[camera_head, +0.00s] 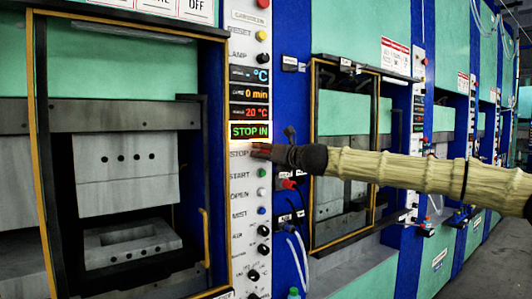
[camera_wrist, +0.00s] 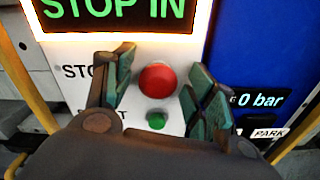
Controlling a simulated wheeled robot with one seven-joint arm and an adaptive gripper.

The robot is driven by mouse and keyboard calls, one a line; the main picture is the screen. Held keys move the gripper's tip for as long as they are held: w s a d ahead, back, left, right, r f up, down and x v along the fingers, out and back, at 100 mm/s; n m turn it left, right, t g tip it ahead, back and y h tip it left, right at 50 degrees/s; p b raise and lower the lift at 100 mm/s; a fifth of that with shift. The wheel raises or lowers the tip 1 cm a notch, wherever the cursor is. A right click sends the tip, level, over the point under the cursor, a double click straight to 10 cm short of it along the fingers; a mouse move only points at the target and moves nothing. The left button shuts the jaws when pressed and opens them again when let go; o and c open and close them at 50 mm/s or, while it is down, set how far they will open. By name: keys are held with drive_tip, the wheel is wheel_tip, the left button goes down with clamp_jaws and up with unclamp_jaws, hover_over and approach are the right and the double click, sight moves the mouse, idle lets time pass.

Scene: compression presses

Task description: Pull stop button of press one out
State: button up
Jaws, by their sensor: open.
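The control panel (camera_head: 239,100) of the near press is a narrow white column with a lit green "STOP IN" display (camera_head: 250,131). The display also shows at the top of the wrist view (camera_wrist: 120,12). The red stop button (camera_wrist: 158,80) is round and sits under the display. My gripper (camera_wrist: 155,92) is open, with one finger on each side of the red button; I cannot tell whether they touch it. In the head view my gripper (camera_head: 262,151) reaches the panel from the right and hides the button. A green button (camera_wrist: 156,121) shows below the red one.
Other buttons and knobs, such as the green START button (camera_head: 262,173), run down the panel. The open press chamber (camera_head: 128,165) is at left. A blue pillar (camera_head: 290,105) with hoses and a second press (camera_head: 345,120) are at right. A yellow bar (camera_wrist: 22,75) shows at left.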

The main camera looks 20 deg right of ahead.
clamp_jaws()
drive_tip(key=shift+b+v, duration=0.6)
drive_tip(key=shift+v, duration=0.15)
drive_tip(key=shift+c, duration=0.8)
unclamp_jaws()
drive_tip(key=shift+s, duration=0.1)
drive_tip(key=shift+o, duration=0.8)
drive_tip(key=shift+s+d, duration=0.1)
drive_tip(key=shift+d, duration=0.05)
